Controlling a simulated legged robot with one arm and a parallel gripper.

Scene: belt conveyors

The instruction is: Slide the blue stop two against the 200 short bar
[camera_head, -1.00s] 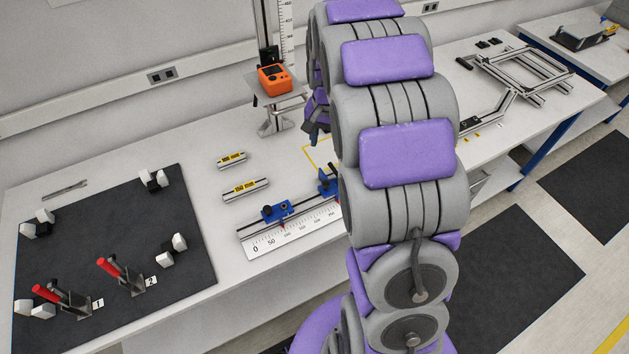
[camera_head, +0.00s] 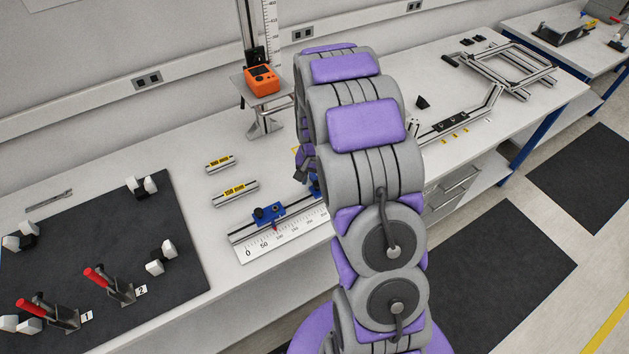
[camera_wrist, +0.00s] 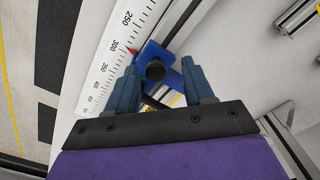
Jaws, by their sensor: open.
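In the wrist view a blue stop (camera_wrist: 168,72) with a black knob sits on the ruled rail, its red pointer near the 300 mark. My gripper (camera_wrist: 162,64) is open, its fingertips on either side of the knob; contact cannot be told. In the head view this stop (camera_head: 314,186) is mostly hidden by my arm. The other blue stop (camera_head: 268,213) sits near the low end of the white scale (camera_head: 262,249). Two bars with yellow labels, one shorter (camera_head: 220,163) and one longer (camera_head: 235,193), lie behind the rail; their labels are too small to read surely.
An orange device (camera_head: 261,79) stands on a raised stand behind the rail. A black mat (camera_head: 100,240) with red-handled clamps (camera_head: 105,281) and white-tipped blocks is at left. A metal frame (camera_head: 510,72) lies at the right. Table around the two bars is clear.

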